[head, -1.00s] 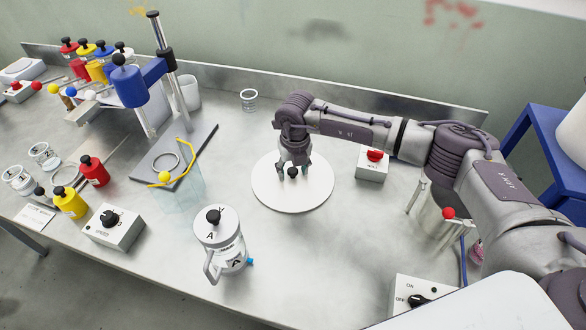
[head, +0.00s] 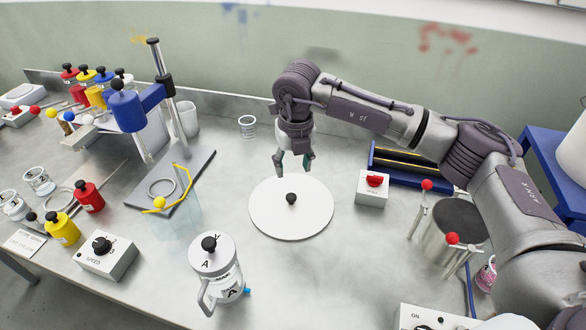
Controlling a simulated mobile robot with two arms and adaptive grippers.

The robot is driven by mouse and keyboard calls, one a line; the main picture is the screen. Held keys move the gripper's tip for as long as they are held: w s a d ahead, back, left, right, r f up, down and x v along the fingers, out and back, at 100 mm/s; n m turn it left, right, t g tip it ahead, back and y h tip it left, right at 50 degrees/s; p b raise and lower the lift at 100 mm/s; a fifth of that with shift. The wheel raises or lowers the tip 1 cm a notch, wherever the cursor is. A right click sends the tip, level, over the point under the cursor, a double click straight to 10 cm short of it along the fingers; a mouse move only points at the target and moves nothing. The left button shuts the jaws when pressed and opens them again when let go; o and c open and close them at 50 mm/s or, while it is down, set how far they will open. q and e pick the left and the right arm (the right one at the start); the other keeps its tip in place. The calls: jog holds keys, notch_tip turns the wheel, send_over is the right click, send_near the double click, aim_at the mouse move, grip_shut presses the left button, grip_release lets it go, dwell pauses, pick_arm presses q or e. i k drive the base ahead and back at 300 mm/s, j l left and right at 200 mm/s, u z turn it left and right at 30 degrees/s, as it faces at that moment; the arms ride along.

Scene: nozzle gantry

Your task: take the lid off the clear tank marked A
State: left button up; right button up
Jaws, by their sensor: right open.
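The clear tank marked A (head: 229,287) stands near the front edge of the table, left of centre, with a handle on its left and a small blue spout on its right. Its white lid (head: 220,259), marked A and topped by a black knob, sits on it. A larger round white disc (head: 270,221) with a black knob lies on the table to the right of and behind the tank. My right gripper (head: 293,166) is open and empty, pointing down above the disc's knob and apart from it. My left gripper is not in view.
A steel pot (head: 457,222) with red-knobbed clamps stands at right. A box with a red button (head: 371,190) is right of the disc. A stand with a blue part (head: 127,110) and yellow tube is left. A dial box (head: 103,254) stands left of the tank.

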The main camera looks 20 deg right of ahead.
aim_at(211, 251)
jog(key=k+j, duration=0.2)
jog(key=k, duration=0.3)
jog(key=k+j, duration=0.25)
jog(key=k, duration=0.2)
jog(key=k+j, duration=0.2)
jog(key=k, duration=0.3)
